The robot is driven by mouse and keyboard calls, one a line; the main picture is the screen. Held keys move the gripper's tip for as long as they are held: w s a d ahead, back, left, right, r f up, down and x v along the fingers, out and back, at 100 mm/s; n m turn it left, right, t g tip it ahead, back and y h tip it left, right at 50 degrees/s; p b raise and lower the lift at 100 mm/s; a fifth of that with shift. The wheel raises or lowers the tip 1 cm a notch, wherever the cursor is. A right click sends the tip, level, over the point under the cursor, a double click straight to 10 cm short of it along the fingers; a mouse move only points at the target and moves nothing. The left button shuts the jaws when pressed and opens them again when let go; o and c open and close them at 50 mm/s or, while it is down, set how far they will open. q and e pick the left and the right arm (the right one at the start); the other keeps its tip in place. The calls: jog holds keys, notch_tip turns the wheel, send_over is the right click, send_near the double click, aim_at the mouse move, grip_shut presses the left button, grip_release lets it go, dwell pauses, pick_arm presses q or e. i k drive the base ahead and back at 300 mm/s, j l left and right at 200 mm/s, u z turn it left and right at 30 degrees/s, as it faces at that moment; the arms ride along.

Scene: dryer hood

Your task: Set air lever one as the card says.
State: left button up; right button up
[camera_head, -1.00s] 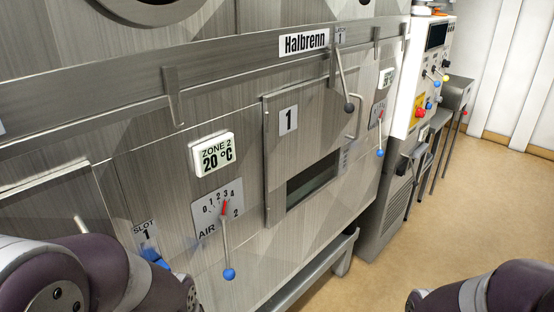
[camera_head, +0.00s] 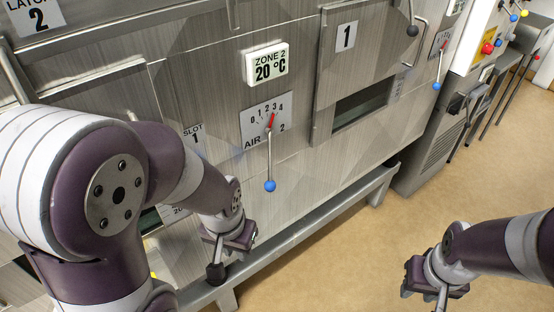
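The lever nearest me hangs down from a dial marked AIR 2 (camera_head: 265,124) and ends in a blue ball (camera_head: 269,185). Its red pointer is near 3. Another blue-ball lever (camera_head: 438,72) hangs from a dial plate (camera_head: 441,44) further right; its label is too small to read. I see no lever legibly marked AIR 1, and no card that I can read. My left gripper (camera_head: 222,262) is low in front of the machine, left of and below the AIR 2 lever, apart from it. My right gripper (camera_head: 430,293) is over the floor at lower right. Neither gripper's finger gap is clear.
A ZONE 2 display (camera_head: 266,64) reads 20 °C. Door 1 (camera_head: 345,70) has a dark window. A metal rail (camera_head: 330,205) runs along the machine's lower front. A control panel (camera_head: 489,42) stands at upper right. The tan floor (camera_head: 350,265) is open.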

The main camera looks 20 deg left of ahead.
aim_at(436, 85)
jog(key=u, duration=0.85)
jog(key=j+u, duration=0.3)
jog(key=u, duration=0.15)
jog(key=i+j+u, duration=0.1)
jog(key=j+u, duration=0.2)
jog(key=u, duration=0.15)
jog(key=z, duration=2.4)
jog(key=i+l+u, duration=0.35)
jog(key=i+l, duration=0.7)
jog(key=i, duration=0.3)
jog(key=i+l+u, duration=0.3)
jog(key=i+l, duration=0.9)
jog(key=l, duration=0.2)
